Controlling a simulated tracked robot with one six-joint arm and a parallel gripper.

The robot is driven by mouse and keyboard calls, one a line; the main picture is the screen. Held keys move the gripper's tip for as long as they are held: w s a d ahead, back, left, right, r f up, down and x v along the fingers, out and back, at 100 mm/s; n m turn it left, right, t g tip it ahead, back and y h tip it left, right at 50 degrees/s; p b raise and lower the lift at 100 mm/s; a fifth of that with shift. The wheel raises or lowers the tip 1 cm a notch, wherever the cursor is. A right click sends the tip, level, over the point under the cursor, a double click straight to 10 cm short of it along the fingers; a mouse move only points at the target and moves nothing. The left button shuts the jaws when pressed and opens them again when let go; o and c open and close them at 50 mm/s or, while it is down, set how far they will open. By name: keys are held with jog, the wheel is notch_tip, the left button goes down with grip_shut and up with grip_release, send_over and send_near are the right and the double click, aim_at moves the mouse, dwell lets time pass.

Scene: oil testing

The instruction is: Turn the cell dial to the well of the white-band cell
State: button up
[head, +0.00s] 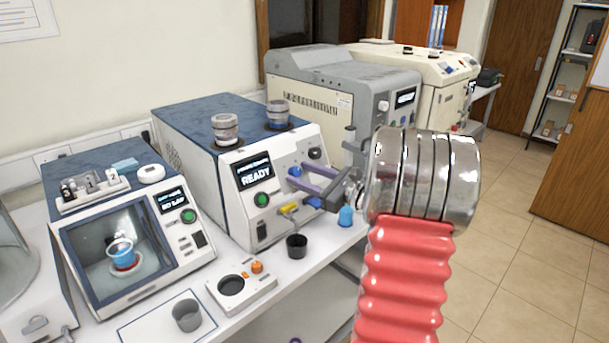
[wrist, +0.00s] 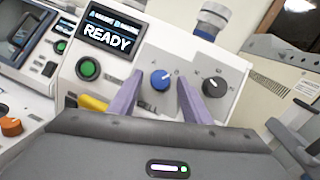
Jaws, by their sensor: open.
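The beige and blue tester (head: 205,150) shows READY on its screen. On its top, a cell with a pale band (head: 225,129) stands in the near well and a blue-banded cell (head: 278,114) in the far well. In the wrist view, a blue dial (wrist: 160,79) sits on the front panel, its white pointer tilted up and right. A black dial (wrist: 214,85) is right of it, pointer up-left. The panel lettering is too small to read. My gripper (wrist: 158,88) is open, its purple fingers on either side of the blue dial. I cannot tell whether they touch it.
A green button (wrist: 88,69) and a yellow part (wrist: 92,103) are left of my fingers. A black cup (head: 296,246) and a blue-capped bottle (head: 346,216) stand on the bench below. A grey machine (head: 340,90) stands behind to the right.

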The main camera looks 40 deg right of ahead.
jog(key=shift+c, duration=0.5)
jog(key=c, duration=0.9)
jog(key=shift+d, duration=0.15)
jog(key=shift+c, duration=0.2)
